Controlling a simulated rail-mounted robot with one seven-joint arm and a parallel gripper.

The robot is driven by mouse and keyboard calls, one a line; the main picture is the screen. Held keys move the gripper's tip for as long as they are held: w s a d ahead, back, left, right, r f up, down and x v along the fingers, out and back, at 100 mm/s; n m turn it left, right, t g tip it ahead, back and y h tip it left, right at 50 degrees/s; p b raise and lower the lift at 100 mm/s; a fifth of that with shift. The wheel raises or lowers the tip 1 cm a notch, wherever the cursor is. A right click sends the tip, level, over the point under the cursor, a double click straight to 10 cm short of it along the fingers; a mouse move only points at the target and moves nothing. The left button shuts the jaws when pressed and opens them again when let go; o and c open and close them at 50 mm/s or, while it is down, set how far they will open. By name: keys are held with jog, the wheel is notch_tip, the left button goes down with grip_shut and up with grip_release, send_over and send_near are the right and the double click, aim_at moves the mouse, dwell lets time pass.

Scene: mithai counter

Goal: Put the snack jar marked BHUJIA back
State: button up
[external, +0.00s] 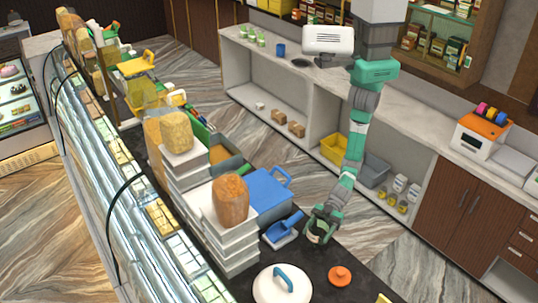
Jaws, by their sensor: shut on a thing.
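Several small jars with pale tops and yellowish contents (400,184) stand on the low shelf at the right of the back counter. Their labels are too small to read, so I cannot tell which is marked BHUJIA.
The blue scoop (283,231), a blue box (268,190) and stacked white trays (222,232) stand left of my gripper. A white lid with a blue handle (283,286) and an orange knobbed lid (340,276) lie in front. Yellow (334,150) and grey (374,172) bins stand beside the shelf jars.

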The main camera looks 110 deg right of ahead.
aim_at(314, 245)
jog(key=shift+w+a, duration=0.1)
jog(key=shift+a, duration=0.1)
jog(key=f, duration=0.2)
jog(key=shift+a+f, duration=0.2)
jog(key=shift+f, duration=0.15)
jog(key=shift+w+f, duration=0.1)
jog(key=shift+f, duration=0.25)
jog(key=shift+f, duration=0.2)
jog(key=o, duration=1.3)
jog(key=shift+o, duration=0.2)
